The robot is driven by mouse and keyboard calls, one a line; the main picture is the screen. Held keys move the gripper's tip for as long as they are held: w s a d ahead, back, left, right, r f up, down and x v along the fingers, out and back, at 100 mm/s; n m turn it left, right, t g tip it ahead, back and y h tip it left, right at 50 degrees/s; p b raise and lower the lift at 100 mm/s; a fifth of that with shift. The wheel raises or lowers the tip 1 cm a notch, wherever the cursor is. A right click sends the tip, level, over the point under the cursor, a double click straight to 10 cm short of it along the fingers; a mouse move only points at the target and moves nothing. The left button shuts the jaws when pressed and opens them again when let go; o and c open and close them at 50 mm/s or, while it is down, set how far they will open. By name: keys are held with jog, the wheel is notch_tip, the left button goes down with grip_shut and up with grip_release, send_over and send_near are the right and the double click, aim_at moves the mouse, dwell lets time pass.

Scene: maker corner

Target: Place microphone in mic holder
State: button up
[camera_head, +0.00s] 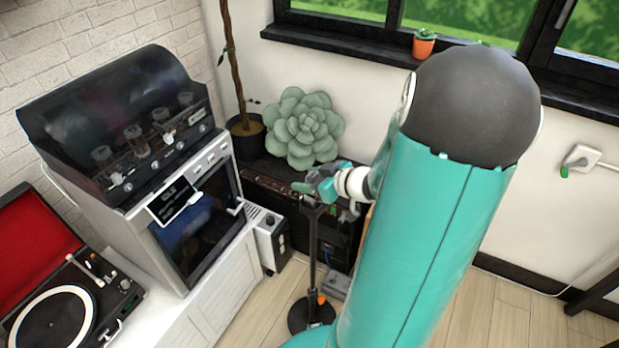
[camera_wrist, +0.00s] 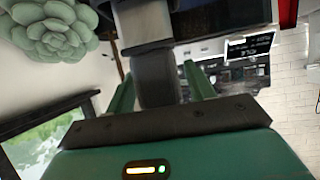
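The mic stand is a thin black pole (camera_head: 313,250) on a round dark base, standing on the floor in the head view. My gripper (camera_head: 319,187) is at the top of the stand, small and partly merged with it. In the wrist view, the two green fingers of my gripper (camera_wrist: 160,82) flank a dark cylinder (camera_wrist: 155,78) with a wide grey band above it. This looks like the microphone. Narrow gaps show beside it, and I cannot tell whether the fingers press on it. The mic holder cannot be made out separately from my gripper.
A dark cabinet stands behind the stand, with a green succulent (camera_head: 303,128) above it. A white and black machine (camera_head: 195,225) and a turntable (camera_head: 60,318) are on the left. Wooden floor (camera_head: 500,310) is clear at the lower right.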

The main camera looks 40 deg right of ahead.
jog(key=shift+o, duration=0.2)
jog(key=shift+s+r, duration=0.1)
jog(key=shift+r, duration=0.15)
jog(key=v, duration=1.1)
jog(key=shift+s, duration=0.4)
jog(key=shift+w+d+r, duration=0.1)
